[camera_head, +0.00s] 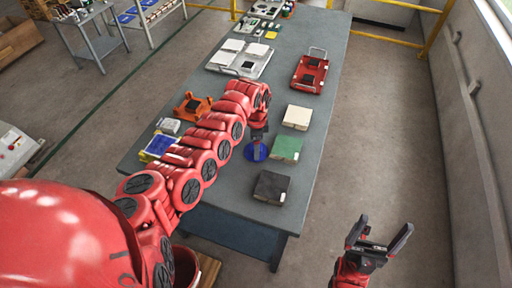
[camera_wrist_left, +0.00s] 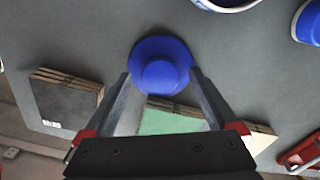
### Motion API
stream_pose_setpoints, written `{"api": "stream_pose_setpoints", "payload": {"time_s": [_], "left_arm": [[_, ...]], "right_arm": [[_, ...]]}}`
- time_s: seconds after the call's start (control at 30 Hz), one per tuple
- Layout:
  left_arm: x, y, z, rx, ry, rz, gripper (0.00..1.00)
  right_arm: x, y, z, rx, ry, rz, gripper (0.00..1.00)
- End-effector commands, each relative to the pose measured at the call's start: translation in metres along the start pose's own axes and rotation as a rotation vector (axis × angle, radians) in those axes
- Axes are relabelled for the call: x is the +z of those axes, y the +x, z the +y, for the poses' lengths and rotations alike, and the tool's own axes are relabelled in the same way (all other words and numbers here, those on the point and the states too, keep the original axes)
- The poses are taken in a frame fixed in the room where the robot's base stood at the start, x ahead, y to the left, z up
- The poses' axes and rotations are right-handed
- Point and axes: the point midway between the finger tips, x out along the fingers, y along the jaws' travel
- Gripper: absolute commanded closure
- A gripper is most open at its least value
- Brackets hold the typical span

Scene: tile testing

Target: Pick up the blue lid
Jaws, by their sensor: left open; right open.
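The blue lid (camera_head: 255,153) is a round disc lying on the grey table, left of the green tile stack (camera_head: 287,147). In the left wrist view the lid (camera_wrist_left: 160,66) has a raised round knob in its middle. My left gripper (camera_head: 258,134) points down at the lid. In the wrist view its two fingers are apart, one on each side of the lid, with no clear grip on it. Whether the fingertips touch the lid cannot be told. My right gripper (camera_head: 378,240) is open and empty, off the table at the lower right.
A dark tile stack (camera_head: 271,187) and a cream one (camera_head: 297,117) flank the green stack. A red device (camera_head: 310,74) and a white tray (camera_head: 240,60) stand farther back. Other blue items (camera_wrist_left: 308,22) lie near the lid in the wrist view.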

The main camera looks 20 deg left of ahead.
Motion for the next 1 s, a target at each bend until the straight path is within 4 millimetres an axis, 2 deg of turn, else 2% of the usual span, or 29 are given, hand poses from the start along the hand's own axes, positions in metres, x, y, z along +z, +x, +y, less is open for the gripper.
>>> {"api": "stream_pose_setpoints", "payload": {"time_s": [0.27, 0.73, 0.77, 1.0], "left_arm": [[0.0002, 0.0046, -0.0005, -0.001, -0.001, 0.001, 0.07], [0.0000, 0.0040, -0.0006, -0.002, -0.001, 0.002, 0.92], [0.0000, 0.0040, -0.0006, -0.002, -0.001, 0.002, 0.95], [0.0000, 0.0021, -0.0010, -0.003, -0.001, 0.002, 0.95]], "right_arm": [[-0.0001, 0.0007, 0.0000, 0.000, 0.000, 0.000, 0.12], [-0.0002, 0.0007, 0.0000, 0.000, 0.000, 0.000, 0.12], [-0.0002, 0.0008, 0.0000, 0.000, 0.000, 0.000, 0.12], [0.0001, -0.0007, 0.0000, 0.000, 0.000, 0.000, 0.12]]}}
